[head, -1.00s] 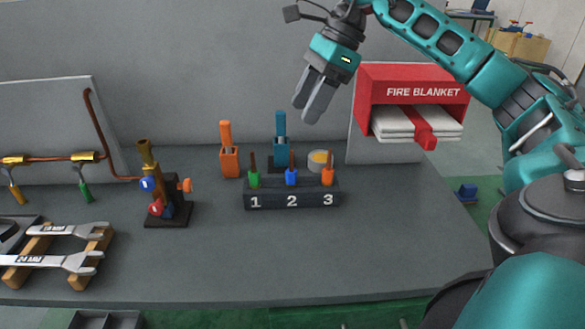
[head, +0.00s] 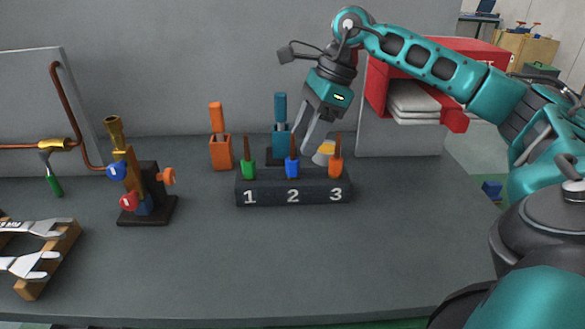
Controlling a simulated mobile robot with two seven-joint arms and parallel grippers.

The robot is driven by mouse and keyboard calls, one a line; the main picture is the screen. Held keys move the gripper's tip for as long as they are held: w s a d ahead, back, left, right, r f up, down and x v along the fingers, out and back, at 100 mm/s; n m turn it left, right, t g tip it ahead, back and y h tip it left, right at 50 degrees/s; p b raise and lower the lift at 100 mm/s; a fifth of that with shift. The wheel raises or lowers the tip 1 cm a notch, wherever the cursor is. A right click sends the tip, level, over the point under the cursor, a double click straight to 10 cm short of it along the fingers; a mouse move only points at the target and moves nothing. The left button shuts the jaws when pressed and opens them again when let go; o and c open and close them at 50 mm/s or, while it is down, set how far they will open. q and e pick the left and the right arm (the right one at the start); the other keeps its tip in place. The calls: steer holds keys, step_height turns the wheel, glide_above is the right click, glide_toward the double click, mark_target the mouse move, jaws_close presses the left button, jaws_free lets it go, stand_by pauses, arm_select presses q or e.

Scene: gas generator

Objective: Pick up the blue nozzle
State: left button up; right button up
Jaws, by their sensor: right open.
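The blue nozzle (head: 292,168) stands upright in the middle slot, marked 2, of the dark nozzle rack (head: 270,196) on the table. It has a blue base and a thin brown tip. A green nozzle (head: 248,169) stands in slot 1 and an orange nozzle (head: 336,166) in slot 3. My right gripper (head: 311,148) is open, fingers pointing down, just above and slightly to the right of the blue nozzle, between it and the orange one. Whether a finger touches the blue nozzle cannot be told. My left gripper is not in view.
Behind the rack stand an orange holder (head: 220,153), a teal holder (head: 279,138) and a round yellow-topped container (head: 324,153), partly hidden. A brass torch stand (head: 150,208) is at left. A red fire blanket box (head: 376,88) hangs at right. The front table is clear.

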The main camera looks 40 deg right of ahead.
mark_target(293, 159)
steer(key=x, duration=0.5)
steer(key=shift+w+a+f, duration=0.2)
steer(key=shift+w, duration=0.2)
jaws_close()
